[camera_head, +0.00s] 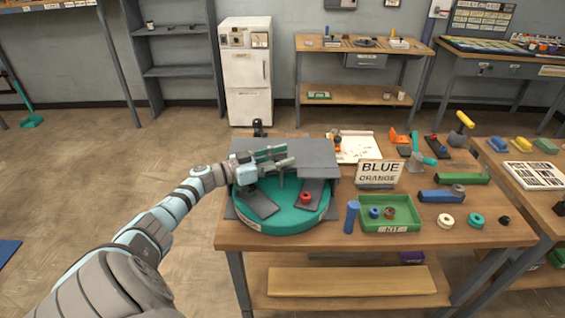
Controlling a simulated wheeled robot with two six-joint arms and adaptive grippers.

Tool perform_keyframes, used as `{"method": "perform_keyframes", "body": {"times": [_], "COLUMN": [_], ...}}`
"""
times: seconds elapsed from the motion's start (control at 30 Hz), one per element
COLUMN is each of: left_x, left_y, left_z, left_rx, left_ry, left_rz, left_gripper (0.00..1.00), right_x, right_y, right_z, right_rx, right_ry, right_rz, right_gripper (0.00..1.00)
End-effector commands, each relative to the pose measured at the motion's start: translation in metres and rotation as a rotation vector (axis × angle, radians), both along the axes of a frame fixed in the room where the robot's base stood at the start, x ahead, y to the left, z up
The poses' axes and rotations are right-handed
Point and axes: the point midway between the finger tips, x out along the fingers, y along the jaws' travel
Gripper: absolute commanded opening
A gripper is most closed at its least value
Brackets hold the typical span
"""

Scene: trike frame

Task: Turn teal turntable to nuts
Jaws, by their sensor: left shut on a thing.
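The teal turntable (285,221) is a round tray at the left end of the workbench. A grey cover (313,156) hides its back part. Dark grey plates divide its exposed front, and a red nut-like ring (305,197) sits on the right plate. My left gripper (281,163) is over the turntable's middle, beside the cover. It is shut on what looks like a slim upright post of the turntable; the fingers hide most of the contact. My right gripper is not in view.
A green kit tray (390,227) with a blue and a red part stands to the right, with a blue cylinder (351,216) next to it. Several rings and tools lie farther right on the workbench (440,234).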

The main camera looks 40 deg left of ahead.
Motion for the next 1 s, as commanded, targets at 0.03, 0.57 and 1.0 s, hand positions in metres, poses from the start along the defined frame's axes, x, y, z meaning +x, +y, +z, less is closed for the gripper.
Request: {"method": "perform_keyframes", "body": {"times": [0.03, 0.57, 1.0], "left_x": [-0.0003, -0.0002, -0.0062], "left_y": [0.0006, 0.0003, 0.0027], "left_z": [-0.0021, -0.0009, -0.0013], "left_rx": [0.0, 0.001, 0.003], "left_ry": [0.004, 0.006, 0.006], "left_rz": [-0.002, -0.009, -0.01], "left_gripper": [0.0, 0.42, 0.53], "right_x": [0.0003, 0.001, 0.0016], "right_y": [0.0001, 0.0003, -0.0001], "right_z": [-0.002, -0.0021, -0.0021], "right_rx": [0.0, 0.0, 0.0], "right_ry": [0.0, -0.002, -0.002], "right_rz": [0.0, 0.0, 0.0], "right_gripper": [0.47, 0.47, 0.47]}}
